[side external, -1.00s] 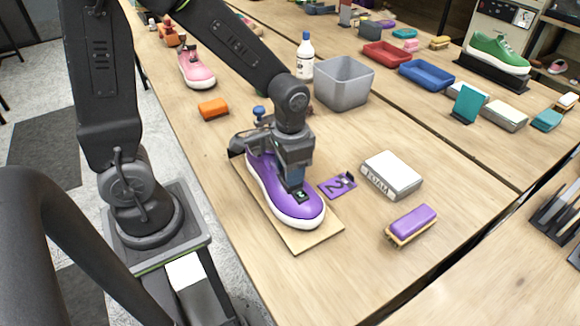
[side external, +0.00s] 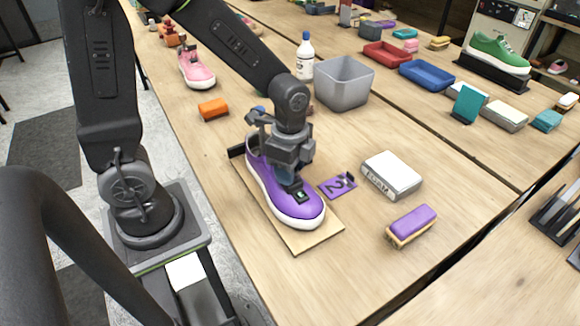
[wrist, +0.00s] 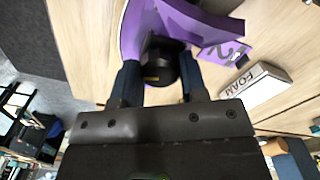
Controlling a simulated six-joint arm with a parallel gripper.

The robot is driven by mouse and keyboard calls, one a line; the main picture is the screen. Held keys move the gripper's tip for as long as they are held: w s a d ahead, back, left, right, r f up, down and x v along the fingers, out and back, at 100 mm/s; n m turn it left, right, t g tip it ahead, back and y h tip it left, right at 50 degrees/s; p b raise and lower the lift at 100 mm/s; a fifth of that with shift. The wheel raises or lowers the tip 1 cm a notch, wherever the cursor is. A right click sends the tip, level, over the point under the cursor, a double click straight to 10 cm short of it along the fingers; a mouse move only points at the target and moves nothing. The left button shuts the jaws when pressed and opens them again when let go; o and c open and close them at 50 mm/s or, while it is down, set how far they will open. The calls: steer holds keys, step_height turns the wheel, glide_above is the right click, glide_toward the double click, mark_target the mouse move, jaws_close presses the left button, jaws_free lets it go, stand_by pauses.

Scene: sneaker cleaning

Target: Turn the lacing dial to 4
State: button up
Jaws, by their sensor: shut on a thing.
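The purple sneaker (side external: 310,211) with a white sole lies on a thin tan board (side external: 306,241), toe toward the front. My gripper (side external: 288,181) points down over its tongue. In the wrist view, the two blue fingers of my gripper (wrist: 160,78) are closed on the sides of a round black lacing dial (wrist: 158,62). A small black piece with a green mark (side external: 301,196) shows just in front of the fingers; I cannot read the mark. In the side view the dial is hidden by the gripper.
A purple card (side external: 338,186) with a "2" lies right of the sneaker. A white FOAM box (side external: 392,173) and a purple brush (side external: 411,224) lie farther right.

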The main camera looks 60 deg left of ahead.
steer(key=shift+m, duration=0.7)
steer(key=o, duration=0.9)
steer(key=shift+o, duration=0.2)
steer(key=shift+r, duration=0.1)
step_height(320, 180, up, 14)
steer(key=shift+f, duration=0.2)
steer(key=shift+c, duration=0.3)
